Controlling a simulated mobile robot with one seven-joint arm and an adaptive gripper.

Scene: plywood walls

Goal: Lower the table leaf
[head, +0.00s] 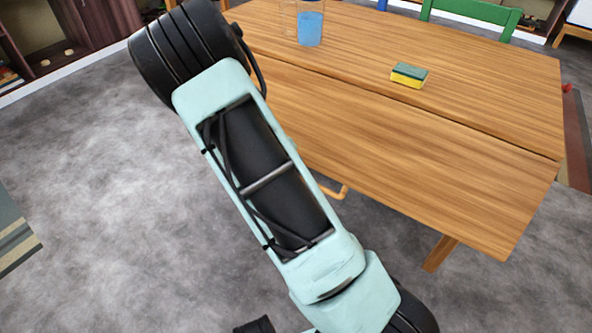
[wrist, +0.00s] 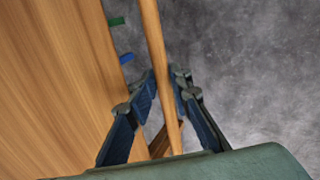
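The wooden table (head: 330,65) has a front leaf (head: 400,150) set off by a dark seam. The leaf looks level with the top. A thin wooden support bar (head: 336,191) shows below the leaf's front edge in the head view, mostly hidden by my arm. In the wrist view the bar (wrist: 152,40) runs down the picture beside a broad wooden surface (wrist: 50,80). My gripper (wrist: 165,78) has its fingers close on either side of this bar and looks shut on it. The head view does not show the fingers clearly.
A pitcher of blue liquid (head: 310,28) and a green-and-yellow sponge (head: 409,75) stand on the main tabletop behind the seam. A green chair (head: 475,10) is behind the table. A table leg (head: 440,252) shows at the lower right. The grey floor (head: 90,170) at left is mostly clear.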

